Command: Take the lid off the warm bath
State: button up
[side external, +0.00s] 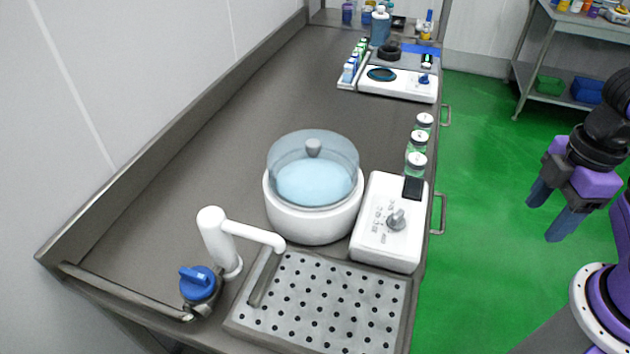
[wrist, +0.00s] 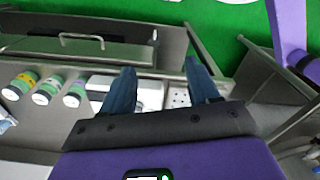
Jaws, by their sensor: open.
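The warm bath (side external: 310,222) is a round white pot on the counter, in the middle of the side view. Its lid (side external: 345,156) is a clear domed cover with a grey knob (side external: 313,147) on top, and it sits on the bath. Light blue water shows through it. My gripper (side external: 552,222) is at the right of the side view, over the green floor and well apart from the bath. Its two blue fingers are spread with nothing between them, and they also show in the wrist view (wrist: 163,88). I cannot make out the bath in the wrist view.
A white control box (side external: 388,247) with a knob stands right of the bath. Several lidded jars (side external: 416,161) line the counter's right edge. A white tap (side external: 218,240) and perforated drain plate (side external: 318,305) are in front. Bare counter (side external: 215,150) lies left of the bath.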

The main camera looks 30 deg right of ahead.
notch_tip(320, 180, up, 16)
jog(key=f+n, duration=0.1)
jog(key=n, duration=0.6)
send_over(313, 142)
notch_tip(313, 142, down, 12)
jog(key=shift+w+d+r, duration=0.15)
jog(key=shift+r, duration=0.1)
jog(key=shift+s+f, duration=0.15)
jog(key=shift+f, duration=1.2)
jog(key=shift+s+f, duration=0.1)
jog(key=shift+f, duration=1.2)
grip_shut()
